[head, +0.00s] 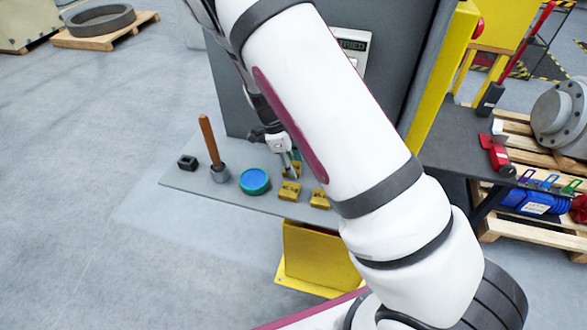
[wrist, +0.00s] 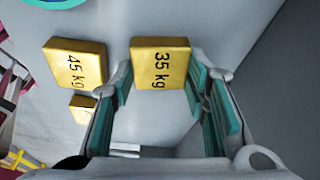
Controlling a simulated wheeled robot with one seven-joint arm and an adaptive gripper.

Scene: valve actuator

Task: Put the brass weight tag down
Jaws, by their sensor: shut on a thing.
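The brass weight tag marked "35 kg" (wrist: 160,62) sits between the teal-padded fingers of my gripper (wrist: 158,88) in the wrist view. My gripper is shut on it, with a finger along each side. In the head view my gripper (head: 292,172) is low over the grey shelf (head: 225,196), and the held tag is mostly hidden behind it. I cannot tell whether the tag touches the shelf. A second brass tag marked "45 kg" (wrist: 75,65) lies to the left in the wrist view, apart from the fingers. A smaller-looking yellow block (wrist: 83,107) lies below it.
Two brass blocks (head: 290,191) (head: 320,198) lie near the shelf's front edge. A blue-green round tin (head: 255,181), a wooden-handled tool (head: 210,142) and a small black block (head: 187,162) stand to the left. A grey cabinet (head: 390,70) rises behind.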

